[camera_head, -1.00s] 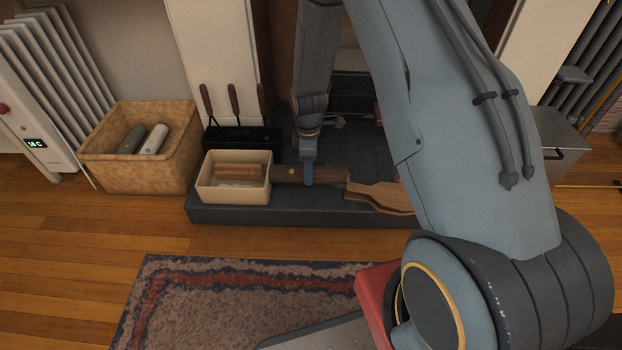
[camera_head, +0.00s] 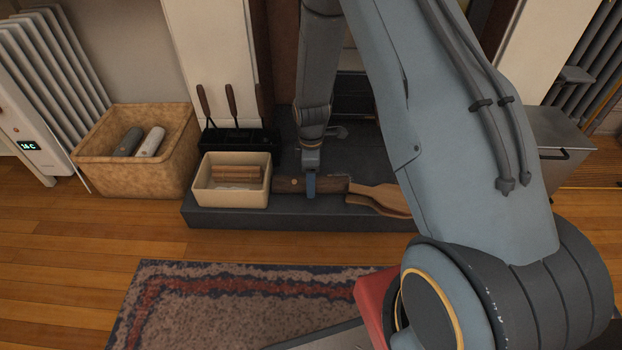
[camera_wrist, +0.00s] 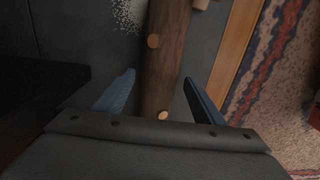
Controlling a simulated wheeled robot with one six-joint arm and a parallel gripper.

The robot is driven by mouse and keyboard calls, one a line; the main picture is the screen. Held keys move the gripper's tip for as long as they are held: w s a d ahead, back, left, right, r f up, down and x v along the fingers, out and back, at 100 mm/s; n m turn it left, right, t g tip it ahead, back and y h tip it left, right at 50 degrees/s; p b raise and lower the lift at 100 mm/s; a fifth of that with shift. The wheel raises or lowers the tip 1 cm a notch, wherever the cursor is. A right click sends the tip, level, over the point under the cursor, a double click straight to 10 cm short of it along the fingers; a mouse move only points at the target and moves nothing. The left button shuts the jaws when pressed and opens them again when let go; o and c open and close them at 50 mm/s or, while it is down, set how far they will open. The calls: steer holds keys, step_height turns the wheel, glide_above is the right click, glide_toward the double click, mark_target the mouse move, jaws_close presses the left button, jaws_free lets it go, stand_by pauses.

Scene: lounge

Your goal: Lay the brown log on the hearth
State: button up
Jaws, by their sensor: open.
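The brown log (camera_head: 331,185) lies crosswise on the dark grey hearth (camera_head: 290,214), between a cream bin and a flat wooden tool. In the wrist view the log (camera_wrist: 166,62) runs from the top to between my fingers, with pale knots on its side. My gripper (camera_head: 310,190) points down over the log. In the wrist view my gripper (camera_wrist: 160,92) is open, with one blue finger on each side of the log and gaps beside it. The log's underside is hidden.
The cream bin (camera_head: 205,200) holds light brown sticks (camera_head: 238,172) close to the log's left end. The wooden tool (camera_head: 385,200) lies at its right end. A black tool rack (camera_head: 238,140) stands behind. A wicker basket (camera_head: 150,178) is left; a rug (camera_head: 215,310) lies in front.

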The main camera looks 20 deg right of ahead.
step_height(320, 180, up, 12)
steer(key=p, duration=0.6)
stand_by(0.4)
